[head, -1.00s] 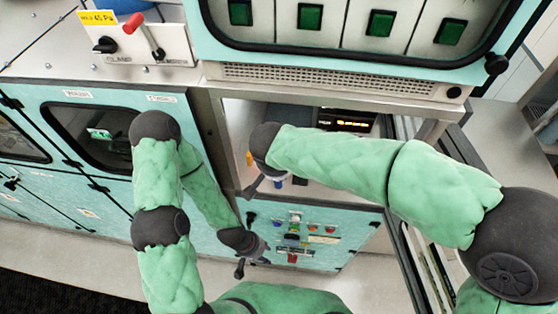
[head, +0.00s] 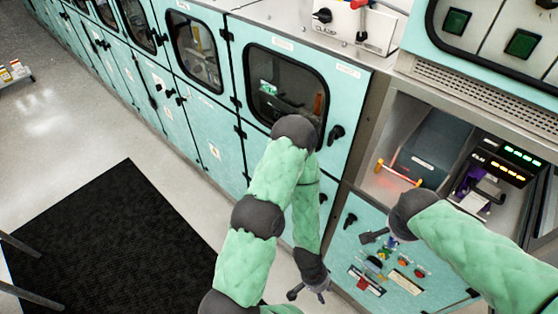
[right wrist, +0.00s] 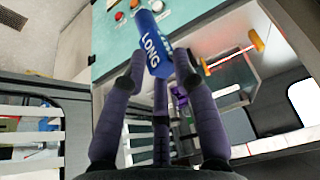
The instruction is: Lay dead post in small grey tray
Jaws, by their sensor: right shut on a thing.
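My right gripper (right wrist: 158,68) is shut on a blue cylindrical post marked LONG (right wrist: 152,42); I cannot tell whether it is the dead post. In the head view this gripper (head: 384,240) is in front of the teal control panel, below the open bay. My left gripper (head: 309,293) hangs low beside the cabinet front, its fingers spread and empty. A white-and-red bar with orange ends (head: 398,174) lies in the bay; it also shows in the right wrist view (right wrist: 228,51). A dark grey box-like thing (head: 432,148) stands behind it. I cannot make out a small grey tray for certain.
The control panel (head: 405,285) has knobs and coloured buttons close to my right gripper. A purple-and-black device (head: 478,185) and lit displays (head: 510,160) fill the bay's right side. Teal cabinets with windows (head: 285,85) line the left. The floor with its black mat (head: 125,230) is clear.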

